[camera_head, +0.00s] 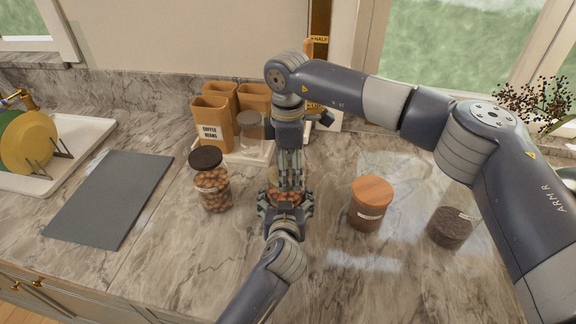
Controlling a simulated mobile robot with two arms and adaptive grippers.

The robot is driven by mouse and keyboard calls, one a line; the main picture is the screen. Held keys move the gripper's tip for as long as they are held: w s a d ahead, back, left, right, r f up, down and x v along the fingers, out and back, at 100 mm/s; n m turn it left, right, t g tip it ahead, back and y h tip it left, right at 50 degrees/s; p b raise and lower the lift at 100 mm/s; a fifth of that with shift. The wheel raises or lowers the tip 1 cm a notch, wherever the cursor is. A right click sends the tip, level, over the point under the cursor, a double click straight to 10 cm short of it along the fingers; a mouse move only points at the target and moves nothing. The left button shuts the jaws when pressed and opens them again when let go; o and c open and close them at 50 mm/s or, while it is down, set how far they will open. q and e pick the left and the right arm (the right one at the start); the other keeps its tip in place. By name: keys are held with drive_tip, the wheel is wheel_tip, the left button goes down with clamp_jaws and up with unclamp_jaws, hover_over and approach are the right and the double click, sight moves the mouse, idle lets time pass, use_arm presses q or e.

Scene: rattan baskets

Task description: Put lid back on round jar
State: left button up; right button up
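A round glass jar of brown nuts (273,189) stands on the counter in the middle, largely hidden by my grippers. My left gripper (285,205) comes from below, its fingers on both sides of the jar and seemingly against it. My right gripper (290,185) points straight down over the jar's top, its fingers close together. Whether it holds anything is hidden. I cannot make out a lid on or above this jar.
Tan canisters (212,122) and a glass jar (250,132) stand behind.

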drive_tip(key=shift+s+m, duration=0.1)
drive_tip(key=shift+m, duration=1.6)
drive_tip(key=o, duration=0.8)
drive_tip(key=shift+r, duration=0.1)
drive_tip(key=shift+r, duration=2.15)
drive_tip(key=shift+c, duration=0.4)
